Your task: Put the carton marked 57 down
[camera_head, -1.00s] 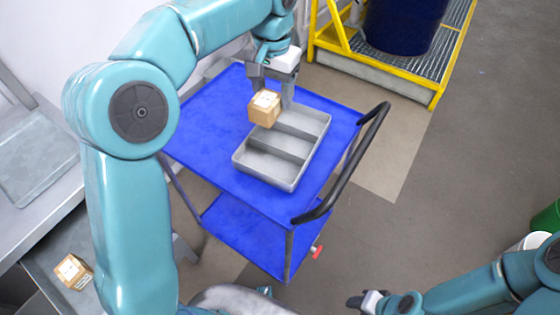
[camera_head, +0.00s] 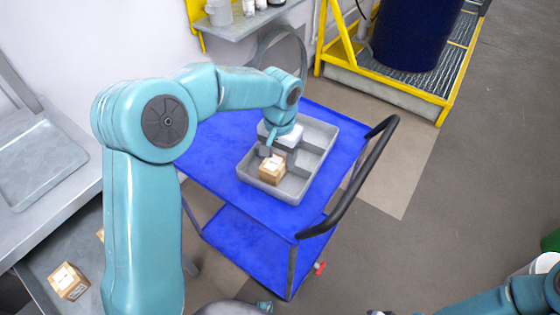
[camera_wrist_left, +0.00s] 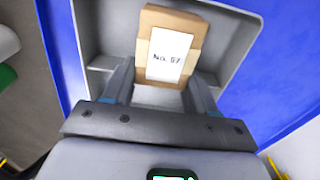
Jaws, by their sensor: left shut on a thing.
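The carton marked 57 (camera_head: 272,169) is a small brown box with a white label. In the left wrist view the label on the carton (camera_wrist_left: 168,52) reads "No. 57". My left gripper (camera_head: 276,151) is shut on it, one finger on each side. The carton is within the near compartment of the divided grey tray (camera_head: 317,172), low between its walls. I cannot tell whether it touches the tray floor. Of my right arm, only a part shows at the bottom right, and its gripper (camera_head: 379,312) is nearly all cut off.
The tray stands on a blue cart (camera_head: 215,150) with a black handle (camera_head: 362,175). The tray's far compartment looks empty. Another brown carton (camera_head: 68,281) sits on a grey surface at lower left, with part of one more beside my arm. A yellow-framed platform (camera_head: 440,105) holds a dark blue drum.

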